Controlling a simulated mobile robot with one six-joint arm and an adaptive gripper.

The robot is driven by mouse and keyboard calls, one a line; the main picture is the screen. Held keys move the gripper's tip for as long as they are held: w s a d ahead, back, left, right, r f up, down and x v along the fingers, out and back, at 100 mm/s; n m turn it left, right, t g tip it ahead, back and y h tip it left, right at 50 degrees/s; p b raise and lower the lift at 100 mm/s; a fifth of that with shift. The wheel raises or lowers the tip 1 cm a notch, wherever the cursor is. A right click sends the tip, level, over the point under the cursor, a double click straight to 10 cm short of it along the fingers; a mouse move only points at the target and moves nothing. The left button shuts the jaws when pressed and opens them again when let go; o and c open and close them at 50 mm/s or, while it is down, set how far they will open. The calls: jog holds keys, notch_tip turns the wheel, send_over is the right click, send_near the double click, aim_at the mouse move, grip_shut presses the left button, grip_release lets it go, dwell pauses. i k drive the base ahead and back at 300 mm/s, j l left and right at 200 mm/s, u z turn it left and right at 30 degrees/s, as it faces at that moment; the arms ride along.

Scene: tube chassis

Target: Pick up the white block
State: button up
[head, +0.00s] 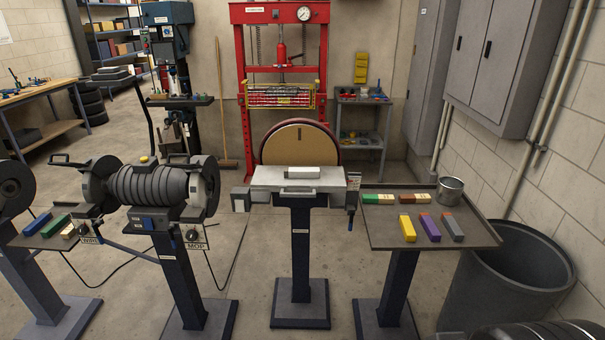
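A white block (303,172) lies on the flat grey work table (270,182) of the disc sander, in the middle of the head view. It lies lengthwise from left to right, just in front of the brown sanding disc (285,146). Nothing covers it from this side. My gripper is not in view, so its state does not show.
A tray (382,232) with several coloured bars stands right of the sander. A grey bin (508,275) stands beyond it. A bench grinder (150,185) on a pedestal is at left, with cables on the floor. Some floor (245,265) between the pedestals is clear.

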aim_at(290, 172)
jog(key=i+u, duration=0.3)
jog(key=i, duration=0.25)
jog(key=i+l+u, duration=0.3)
jog(key=i, duration=0.25)
jog(key=j, duration=0.1)
